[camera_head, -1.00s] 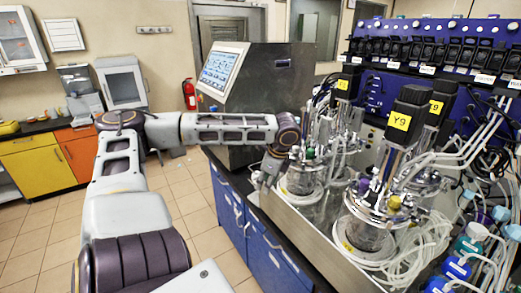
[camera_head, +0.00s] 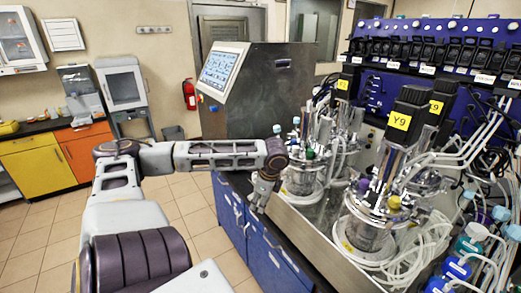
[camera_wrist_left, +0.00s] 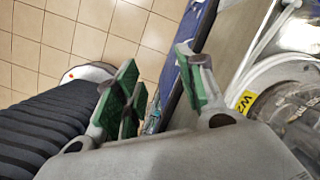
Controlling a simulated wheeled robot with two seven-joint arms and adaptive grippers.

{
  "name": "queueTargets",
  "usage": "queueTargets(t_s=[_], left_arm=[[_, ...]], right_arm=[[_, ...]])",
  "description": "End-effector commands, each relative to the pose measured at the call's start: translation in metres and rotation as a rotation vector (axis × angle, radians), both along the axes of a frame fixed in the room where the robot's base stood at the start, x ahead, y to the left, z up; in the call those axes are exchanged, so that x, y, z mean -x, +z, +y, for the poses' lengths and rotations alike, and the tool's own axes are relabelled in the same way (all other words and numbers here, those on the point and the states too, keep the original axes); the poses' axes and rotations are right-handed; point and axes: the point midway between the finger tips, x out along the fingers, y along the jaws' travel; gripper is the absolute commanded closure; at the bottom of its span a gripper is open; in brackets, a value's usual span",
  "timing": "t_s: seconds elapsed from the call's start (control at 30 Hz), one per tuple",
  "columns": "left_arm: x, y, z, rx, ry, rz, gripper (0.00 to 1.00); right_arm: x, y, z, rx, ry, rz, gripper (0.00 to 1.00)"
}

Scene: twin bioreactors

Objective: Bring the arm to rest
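My left arm (camera_head: 215,155) reaches in from the left of the head view, its forearm roughly level. My left gripper (camera_head: 257,207) hangs with its fingers pointing down, at the near left edge of the bioreactor bench. In the left wrist view the gripper (camera_wrist_left: 160,78) is open. Its green finger pads stand apart with nothing between them; floor and the blue cabinet edge show behind. My right gripper is in neither view.
Two glass bioreactors, the rear one (camera_head: 303,178) and the front one (camera_head: 368,235), stand on a metal tray (camera_head: 312,228) just right of the gripper. Blue cabinets (camera_head: 246,228) are below. A control console (camera_head: 262,85) stands behind. The tiled floor (camera_head: 190,205) at left is clear.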

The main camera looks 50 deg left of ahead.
Motion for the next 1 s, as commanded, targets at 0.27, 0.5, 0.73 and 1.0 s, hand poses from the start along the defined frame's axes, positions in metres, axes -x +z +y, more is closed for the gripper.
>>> queueTargets(t_s=[0.27, 0.5, 0.73, 1.0], left_arm=[[0.001, -0.002, 0.0, 0.001, 0.002, 0.0, 0.61], [0.001, -0.002, 0.0, 0.001, 0.002, 0.0, 0.61], [0.0, -0.004, 0.001, 0.004, 0.009, -0.004, 0.61], [-0.012, -0.033, 0.027, 0.039, 0.114, -0.069, 0.61]], right_arm=[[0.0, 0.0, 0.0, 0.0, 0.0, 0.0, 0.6], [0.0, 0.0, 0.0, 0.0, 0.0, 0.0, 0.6], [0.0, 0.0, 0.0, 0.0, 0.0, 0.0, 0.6], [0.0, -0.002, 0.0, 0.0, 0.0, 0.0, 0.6]])
